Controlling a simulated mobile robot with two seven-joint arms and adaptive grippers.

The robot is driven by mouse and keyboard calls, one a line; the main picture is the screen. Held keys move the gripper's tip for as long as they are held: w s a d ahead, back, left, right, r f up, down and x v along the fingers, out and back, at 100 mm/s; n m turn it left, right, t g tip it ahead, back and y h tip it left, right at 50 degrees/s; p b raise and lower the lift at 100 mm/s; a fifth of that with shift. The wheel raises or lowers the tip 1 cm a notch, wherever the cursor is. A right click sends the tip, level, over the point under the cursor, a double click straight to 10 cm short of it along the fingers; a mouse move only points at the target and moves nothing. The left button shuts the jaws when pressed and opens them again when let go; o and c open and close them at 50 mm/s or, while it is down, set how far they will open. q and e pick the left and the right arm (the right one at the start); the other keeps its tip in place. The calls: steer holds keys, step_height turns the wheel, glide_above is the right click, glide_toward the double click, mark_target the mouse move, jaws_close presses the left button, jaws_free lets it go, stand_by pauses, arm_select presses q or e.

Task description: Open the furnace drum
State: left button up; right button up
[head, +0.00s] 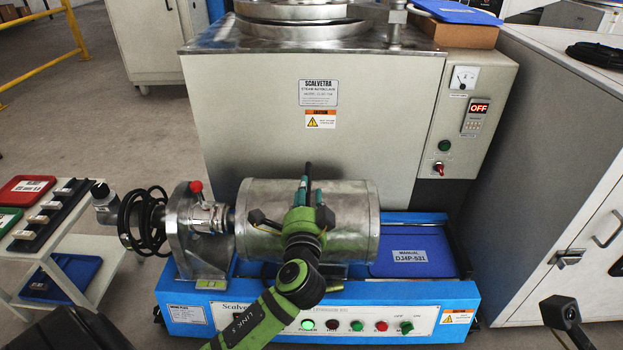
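The furnace drum (353,218) is a horizontal silver metal cylinder on the blue machine in the middle of the head view. Its lid appears closed. My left gripper (308,188) is at the top middle of the drum, with its green arm coming up from below. The gripper and wrist hide part of the drum's top and front, including whatever latch or handle may be there. I cannot tell whether the fingers are open or shut, or whether they touch the drum. My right gripper is not in view.
A steam autoclave (350,110) stands close behind. A white trolley (85,250) is at the left. A white cabinet (545,140) is at the right.

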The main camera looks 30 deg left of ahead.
mark_target(309, 167)
arm_select(q)
steer(key=b+x, duration=0.1)
steer(key=x, duration=0.6)
steer(key=shift+b, duration=0.3)
steer(key=shift+d, duration=0.1)
jaws_close()
